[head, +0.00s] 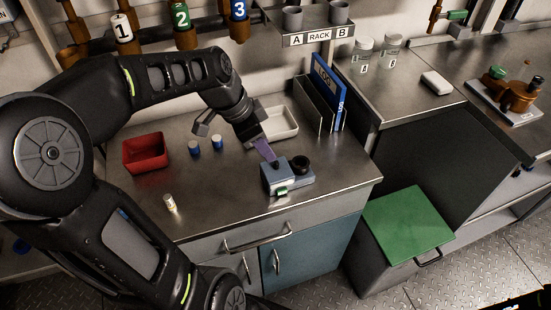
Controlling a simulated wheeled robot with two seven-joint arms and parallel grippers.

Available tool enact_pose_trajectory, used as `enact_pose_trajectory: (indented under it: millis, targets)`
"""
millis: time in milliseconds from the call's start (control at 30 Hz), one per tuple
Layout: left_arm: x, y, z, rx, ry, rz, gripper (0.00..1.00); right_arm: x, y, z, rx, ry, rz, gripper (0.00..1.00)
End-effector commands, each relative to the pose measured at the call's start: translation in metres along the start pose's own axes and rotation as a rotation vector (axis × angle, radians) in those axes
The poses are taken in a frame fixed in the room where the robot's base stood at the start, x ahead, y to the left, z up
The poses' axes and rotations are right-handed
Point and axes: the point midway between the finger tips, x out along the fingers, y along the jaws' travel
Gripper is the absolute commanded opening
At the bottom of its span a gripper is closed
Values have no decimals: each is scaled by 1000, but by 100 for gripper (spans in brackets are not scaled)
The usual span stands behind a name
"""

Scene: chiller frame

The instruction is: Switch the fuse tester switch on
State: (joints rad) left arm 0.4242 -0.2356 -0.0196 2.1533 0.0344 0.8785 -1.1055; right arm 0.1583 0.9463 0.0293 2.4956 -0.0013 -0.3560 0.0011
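The fuse tester (275,180) is a small grey-blue box near the front edge of the steel counter, with a green part low on its front. A small dark piece, which looks like its switch, stands on top at the gripper's tip. Whether it is on or off cannot be told. A round black part sits at the tester's right. My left gripper (272,158) points down from behind the tester, its purple finger at or just above the dark piece. Contact cannot be told. The fingers overlap in this view, so their opening is hidden.
A red bin (146,154), blue-capped cylinders (217,143) and a white-topped one (170,204) stand left of the tester. A pale tray (277,126) and a blue LOG binder (329,88) are behind. The counter's front edge is close to the tester.

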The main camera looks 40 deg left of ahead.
Motion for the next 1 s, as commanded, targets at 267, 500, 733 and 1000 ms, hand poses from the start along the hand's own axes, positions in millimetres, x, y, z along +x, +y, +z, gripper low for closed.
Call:
enact_pose_trajectory:
  millis: [267,500,733,1000]
  targets:
    - [43,2,1,-1,-3,5,35,-2,-1,0,0,0,0,36]
    - [66,1,0,0,-1,2,35,-3,-1,0,0,0,0,36]
    - [68,0,0,1,0,0,35,-3,-1,0,0,0,0,36]
    - [67,0,0,1,0,0,17,-3,-1,0,0,0,0,36]
